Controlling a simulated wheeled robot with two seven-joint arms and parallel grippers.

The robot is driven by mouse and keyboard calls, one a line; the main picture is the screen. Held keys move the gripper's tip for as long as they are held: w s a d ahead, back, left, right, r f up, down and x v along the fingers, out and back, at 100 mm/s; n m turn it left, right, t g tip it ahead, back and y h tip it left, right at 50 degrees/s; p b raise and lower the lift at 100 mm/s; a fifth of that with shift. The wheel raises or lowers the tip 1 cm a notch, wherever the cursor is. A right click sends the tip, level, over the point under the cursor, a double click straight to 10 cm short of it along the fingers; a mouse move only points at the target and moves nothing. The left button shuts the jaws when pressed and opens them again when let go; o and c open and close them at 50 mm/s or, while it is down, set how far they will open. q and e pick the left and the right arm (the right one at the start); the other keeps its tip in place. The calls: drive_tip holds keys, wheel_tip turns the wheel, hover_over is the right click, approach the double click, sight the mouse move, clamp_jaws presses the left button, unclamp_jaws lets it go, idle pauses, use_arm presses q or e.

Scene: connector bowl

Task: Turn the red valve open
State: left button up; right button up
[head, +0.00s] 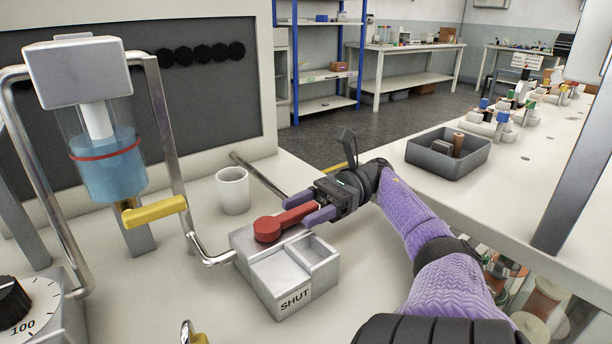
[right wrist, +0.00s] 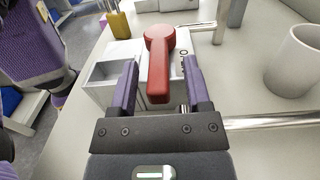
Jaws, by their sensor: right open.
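The red valve (head: 285,222) is a lever with a round hub on top of a light grey valve box (head: 262,280) labelled SHUT at its front. The lever points from the hub toward my right gripper (head: 310,207). That gripper is open, with one purple finger on each side of the lever's free end. In the right wrist view the red lever (right wrist: 159,70) lies between the two fingers of the right gripper (right wrist: 160,88), with a visible gap on both sides. My left gripper is not in view.
A white mug (head: 232,190) stands behind the box. A bent metal pipe (head: 205,257) runs to the box's left side. A water vessel with a yellow handle (head: 155,211) stands at left. A dark grey bin (head: 447,153) sits on the right-hand bench.

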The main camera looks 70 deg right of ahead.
sight(306, 205)
wheel_tip(306, 205, up, 10)
drive_tip(key=p, duration=0.4)
drive_tip(key=shift+f, duration=0.2)
drive_tip(key=shift+r, duration=0.2)
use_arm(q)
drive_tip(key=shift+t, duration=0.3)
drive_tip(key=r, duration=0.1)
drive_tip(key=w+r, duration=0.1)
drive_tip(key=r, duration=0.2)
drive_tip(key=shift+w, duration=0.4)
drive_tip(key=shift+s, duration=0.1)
